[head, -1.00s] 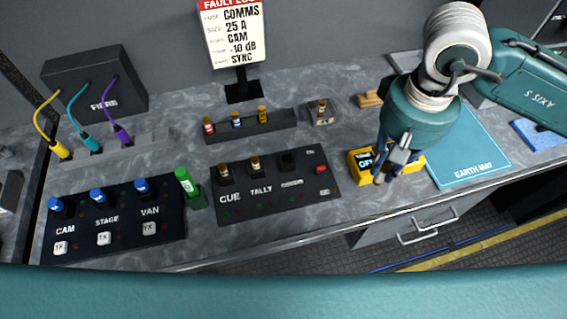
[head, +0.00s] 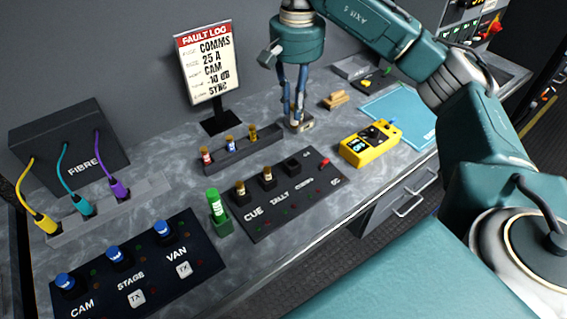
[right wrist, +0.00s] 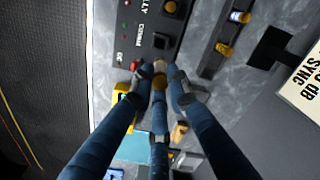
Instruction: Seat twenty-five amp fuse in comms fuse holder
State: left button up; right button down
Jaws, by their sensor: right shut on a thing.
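The black panel (head: 268,214) carries the CUE, TALLY and COMMS holders. Brass-capped fuses stand in CUE (head: 240,188) and TALLY (head: 267,175); the COMMS holder (head: 292,167) looks empty. A rack (head: 240,153) holds red, blue and amber fuses. My left gripper is out of view.
The fault log sign (head: 207,70) reads COMMS, 25 A. A green fuse-like piece (head: 215,204) stands left of the panel. A yellow meter (head: 368,143) sits to its right, with the teal earth mat (head: 405,112) beyond. The switch panel (head: 130,268) is at front left.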

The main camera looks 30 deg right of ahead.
aim_at(294, 127)
notch_tip(294, 127, down, 8)
jog(key=shift+r+b, duration=0.1)
jog(key=shift+b, duration=0.3)
notch_tip(294, 127, down, 5)
jog(key=shift+r+p, duration=0.15)
jog(key=shift+p, duration=0.5)
notch_tip(294, 127, down, 3)
jog(key=shift+a+p, duration=0.1)
jog(key=shift+p, duration=0.25)
jog(key=shift+f+b, duration=0.3)
jog(key=c, duration=1.9)
grip_release()
jog(key=shift+r, duration=0.1)
jog(key=shift+o, duration=1.1)
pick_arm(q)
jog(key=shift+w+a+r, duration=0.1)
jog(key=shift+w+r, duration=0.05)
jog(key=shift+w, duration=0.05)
